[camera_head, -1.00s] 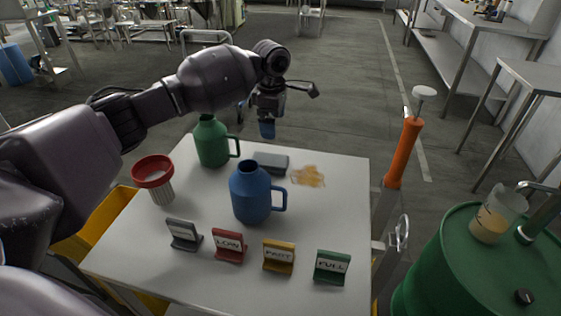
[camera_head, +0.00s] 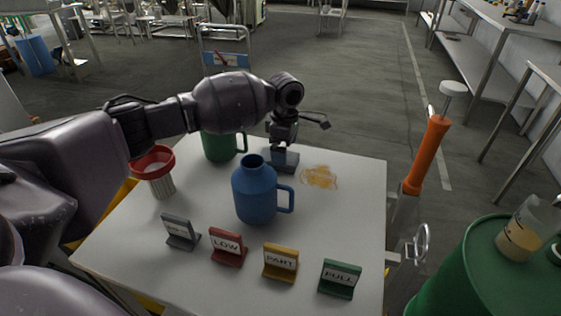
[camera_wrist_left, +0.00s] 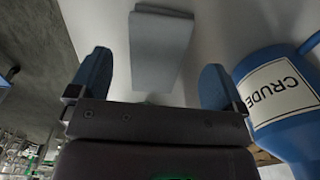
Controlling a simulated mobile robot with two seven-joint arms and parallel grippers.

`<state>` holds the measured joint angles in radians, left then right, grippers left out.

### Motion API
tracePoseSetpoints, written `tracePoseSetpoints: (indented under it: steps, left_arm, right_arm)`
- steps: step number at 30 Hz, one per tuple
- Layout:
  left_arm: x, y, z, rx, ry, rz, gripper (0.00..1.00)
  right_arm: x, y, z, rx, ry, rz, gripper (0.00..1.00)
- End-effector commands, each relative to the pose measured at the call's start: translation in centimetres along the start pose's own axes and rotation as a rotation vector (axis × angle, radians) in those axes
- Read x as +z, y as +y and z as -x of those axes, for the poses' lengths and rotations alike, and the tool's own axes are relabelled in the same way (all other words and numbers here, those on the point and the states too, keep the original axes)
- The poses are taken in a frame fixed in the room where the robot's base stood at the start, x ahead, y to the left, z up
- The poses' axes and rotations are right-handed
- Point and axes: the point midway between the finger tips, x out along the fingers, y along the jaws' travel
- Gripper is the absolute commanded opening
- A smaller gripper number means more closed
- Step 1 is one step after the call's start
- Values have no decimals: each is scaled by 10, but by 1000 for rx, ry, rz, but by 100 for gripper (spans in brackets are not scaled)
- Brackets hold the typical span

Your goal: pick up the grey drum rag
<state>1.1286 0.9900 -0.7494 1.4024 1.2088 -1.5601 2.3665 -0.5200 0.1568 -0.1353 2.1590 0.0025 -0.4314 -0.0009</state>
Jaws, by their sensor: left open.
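The grey drum rag (camera_wrist_left: 160,48) is a folded grey piece lying on the white table. In the head view the rag (camera_head: 292,167) is largely hidden behind my left gripper (camera_head: 284,157). In the wrist view my left gripper (camera_wrist_left: 155,82) is open, with its blue fingers wide apart. The rag lies ahead of the gap between them, with nothing held. I cannot tell the exact height of the fingers above it. My right gripper is not in view.
A blue jug (camera_head: 257,195), labelled CRUDE in the wrist view (camera_wrist_left: 282,95), stands close by the rag. A green jug (camera_head: 221,148), a red-rimmed strainer (camera_head: 155,160), an orange stain (camera_head: 320,177) and several label stands (camera_head: 281,262) are also on the table (camera_head: 350,220).

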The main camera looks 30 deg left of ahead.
Motion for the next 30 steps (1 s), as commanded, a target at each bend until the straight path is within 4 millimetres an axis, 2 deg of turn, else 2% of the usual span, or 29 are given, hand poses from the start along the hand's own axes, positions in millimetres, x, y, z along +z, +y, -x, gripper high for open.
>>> tracePoseSetpoints:
  steps: [1, 4, 13, 23, 30]
  left_arm:
    - [0, 0, -20, -13, 4, -1, 96]
    - [0, 0, -29, -10, 4, -1, 96]
    - [0, 0, -28, -1, 0, -1, 94]
    - [0, 0, -29, -2, 1, -1, 44]
    - [0, 0, -28, -2, 1, -1, 42]
  right_arm:
    - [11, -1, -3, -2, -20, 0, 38]
    - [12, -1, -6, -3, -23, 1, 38]
    - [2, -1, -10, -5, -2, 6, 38]
    - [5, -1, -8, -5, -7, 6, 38]
    - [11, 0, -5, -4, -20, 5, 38]
